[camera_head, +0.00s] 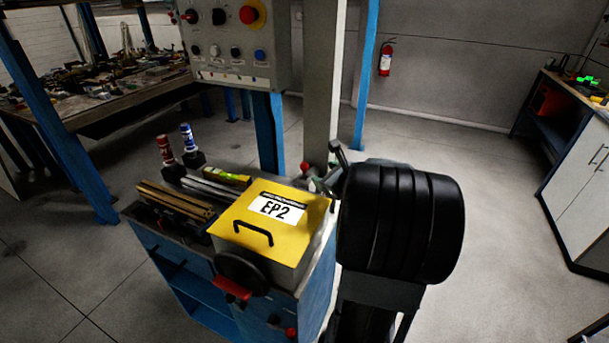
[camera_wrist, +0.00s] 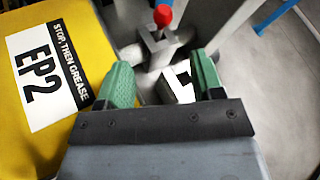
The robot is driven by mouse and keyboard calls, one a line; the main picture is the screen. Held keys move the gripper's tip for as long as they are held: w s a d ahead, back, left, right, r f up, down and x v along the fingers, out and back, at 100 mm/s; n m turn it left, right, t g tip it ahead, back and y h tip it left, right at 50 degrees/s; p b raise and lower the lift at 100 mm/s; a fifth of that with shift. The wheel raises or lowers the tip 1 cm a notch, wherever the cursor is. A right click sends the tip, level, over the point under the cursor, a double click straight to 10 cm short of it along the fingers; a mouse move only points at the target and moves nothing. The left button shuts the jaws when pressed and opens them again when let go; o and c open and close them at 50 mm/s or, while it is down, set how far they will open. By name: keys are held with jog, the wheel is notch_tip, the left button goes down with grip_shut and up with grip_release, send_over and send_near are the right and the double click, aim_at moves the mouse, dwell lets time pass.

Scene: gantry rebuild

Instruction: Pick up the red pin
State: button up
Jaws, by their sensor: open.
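The red pin (camera_wrist: 163,14) shows its round red head at the top of the wrist view, standing in a grey forked holder (camera_wrist: 158,48). In the head view a small red head (camera_head: 305,167) shows at the back right corner of the blue cabinet, beside my arm. My gripper (camera_wrist: 163,78) is open, its two green fingers apart. The pin is beyond the fingertips in the wrist view, not between them. A white piece with black marks shows between the fingers, a little below them. In the head view my arm partly hides this area.
A yellow-lidded box (camera_head: 235,225) labelled EP2 stands left of my gripper. A grey post (camera_head: 320,80) and a control panel (camera_head: 238,45) rise behind the cabinet. Open floor is at right.

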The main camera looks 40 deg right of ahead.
aim_at(306, 166)
jog(key=x, duration=0.6)
jog(key=shift+w+d+f, duration=0.2)
jog(key=shift+w+d, duration=0.15)
jog(key=shift+p+x, duration=1.05)
jog(key=shift+x, duration=2.15)
jog(key=shift+c, duration=0.2)
jog(key=shift+r, duration=0.1)
jog(key=c, duration=1)
jog(key=shift+o, duration=0.2)
